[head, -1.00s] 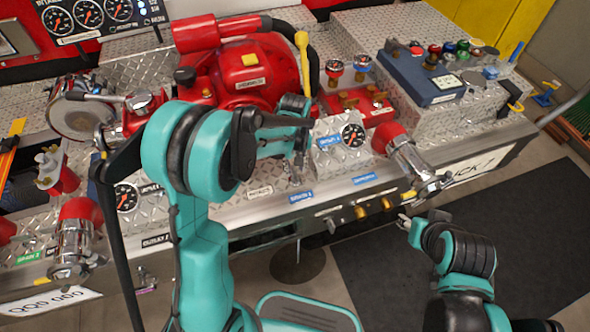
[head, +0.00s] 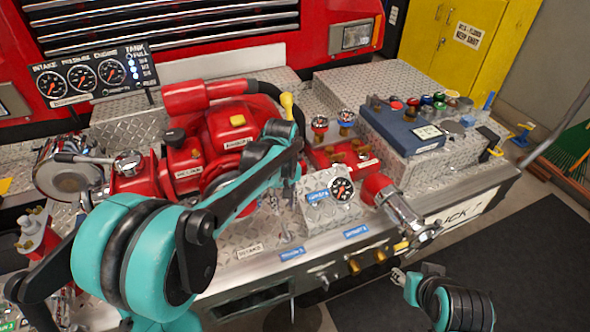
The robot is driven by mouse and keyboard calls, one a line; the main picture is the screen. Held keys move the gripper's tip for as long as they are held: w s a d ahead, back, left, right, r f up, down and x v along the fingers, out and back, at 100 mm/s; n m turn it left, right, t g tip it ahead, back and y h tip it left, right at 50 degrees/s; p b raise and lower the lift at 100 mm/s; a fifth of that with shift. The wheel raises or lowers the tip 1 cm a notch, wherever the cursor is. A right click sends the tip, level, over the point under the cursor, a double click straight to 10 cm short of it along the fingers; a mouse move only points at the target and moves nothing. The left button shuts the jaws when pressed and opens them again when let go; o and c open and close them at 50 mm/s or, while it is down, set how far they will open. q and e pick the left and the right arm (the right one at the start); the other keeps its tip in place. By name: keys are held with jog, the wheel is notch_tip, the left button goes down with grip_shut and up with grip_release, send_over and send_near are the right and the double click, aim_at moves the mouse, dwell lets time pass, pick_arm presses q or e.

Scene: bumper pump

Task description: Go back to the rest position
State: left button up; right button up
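My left arm comes in from the lower left and reaches over the silver pump panel (head: 240,228) in the head view. Its wrist bends down in front of the red pump (head: 228,125), and my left gripper (head: 284,208) is small and dim against the metal, so its opening is unclear. I see nothing clearly held in it. My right gripper (head: 399,276) is at the lower right, just in front of the panel's front edge, below a chrome outlet with a red collar (head: 397,212). Its fingers are too small to judge.
A gauge board (head: 95,78) stands at the upper left. A blue control box (head: 402,128) with several coloured knobs sits at the right. A yellow-tipped lever (head: 287,103) rises beside the red pump. A dark mat (head: 470,262) covers the clear floor at right.

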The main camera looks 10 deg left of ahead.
pick_arm(q)
jog(key=s+a+r+m+t, duration=0.1)
jog(key=s+r+m+t, duration=0.1)
jog(key=s, duration=0.6)
jog(key=s+a+r+m+t, duration=0.1)
jog(key=s+r+m+t, duration=0.1)
jog(key=s+m+t, duration=0.3)
jog(key=s, duration=0.4)
jog(key=shift+s+a, duration=0.25)
jog(key=shift+a, duration=0.05)
